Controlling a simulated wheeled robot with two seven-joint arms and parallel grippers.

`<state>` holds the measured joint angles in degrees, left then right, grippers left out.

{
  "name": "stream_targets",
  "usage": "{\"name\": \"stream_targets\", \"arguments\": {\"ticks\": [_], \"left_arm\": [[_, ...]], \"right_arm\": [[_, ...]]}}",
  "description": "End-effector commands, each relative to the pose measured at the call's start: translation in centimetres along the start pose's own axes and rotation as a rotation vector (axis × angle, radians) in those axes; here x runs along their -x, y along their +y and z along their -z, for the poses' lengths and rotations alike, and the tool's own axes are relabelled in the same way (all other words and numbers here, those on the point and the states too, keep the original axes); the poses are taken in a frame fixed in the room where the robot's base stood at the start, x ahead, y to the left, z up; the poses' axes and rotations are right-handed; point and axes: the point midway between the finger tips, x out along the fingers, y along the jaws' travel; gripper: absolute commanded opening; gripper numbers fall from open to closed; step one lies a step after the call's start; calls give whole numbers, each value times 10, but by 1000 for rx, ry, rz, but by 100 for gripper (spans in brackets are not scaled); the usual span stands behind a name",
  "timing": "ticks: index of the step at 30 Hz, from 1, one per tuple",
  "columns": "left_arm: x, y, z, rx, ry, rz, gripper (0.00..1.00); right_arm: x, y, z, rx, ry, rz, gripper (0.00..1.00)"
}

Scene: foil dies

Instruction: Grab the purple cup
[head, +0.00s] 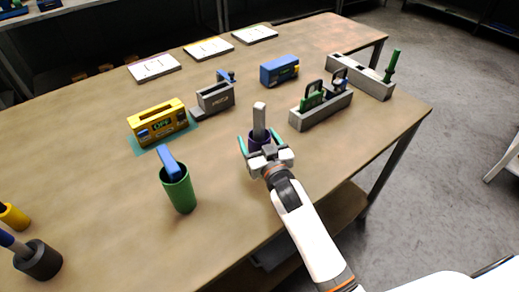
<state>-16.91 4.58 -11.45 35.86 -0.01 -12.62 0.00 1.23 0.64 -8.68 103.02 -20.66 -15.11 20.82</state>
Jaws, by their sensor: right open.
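The purple cup (259,139) stands on the wooden table, right of the middle, with a grey handle-like object (259,118) sticking up out of it. My right gripper (260,145) reaches over the near side of the cup. Its teal-lined fingers are apart, one on the left and one on the right of the cup. I cannot tell whether either finger touches it. The lower part of the cup is hidden behind the gripper. My left gripper is not in view.
A green cup (180,194) holding a blue object stands to the left. A black cup (40,262) is at the lower left. A yellow device (157,121), a grey holder (214,97) and a blue box (279,71) stand behind. A grey rack (321,110) is close on the right.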

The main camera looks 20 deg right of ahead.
Motion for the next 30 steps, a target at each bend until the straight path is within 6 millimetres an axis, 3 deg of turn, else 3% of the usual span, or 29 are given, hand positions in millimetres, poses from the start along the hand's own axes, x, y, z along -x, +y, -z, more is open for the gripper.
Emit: {"name": "stream_targets", "arguments": {"ticks": [3, 10, 19, 26, 30], "left_arm": [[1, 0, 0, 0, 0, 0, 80], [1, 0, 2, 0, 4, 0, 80], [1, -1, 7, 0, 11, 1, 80], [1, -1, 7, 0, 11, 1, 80], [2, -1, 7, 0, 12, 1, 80]], "right_arm": [[-10, 0, 0, 0, 1, 0, 76], [-11, 0, 1, 0, 1, 0, 76], [-10, 0, 1, 0, 1, 0, 28], [-11, 0, -2, 0, -4, 0, 26], [-11, 0, -14, 1, -8, 0, 26]]}}
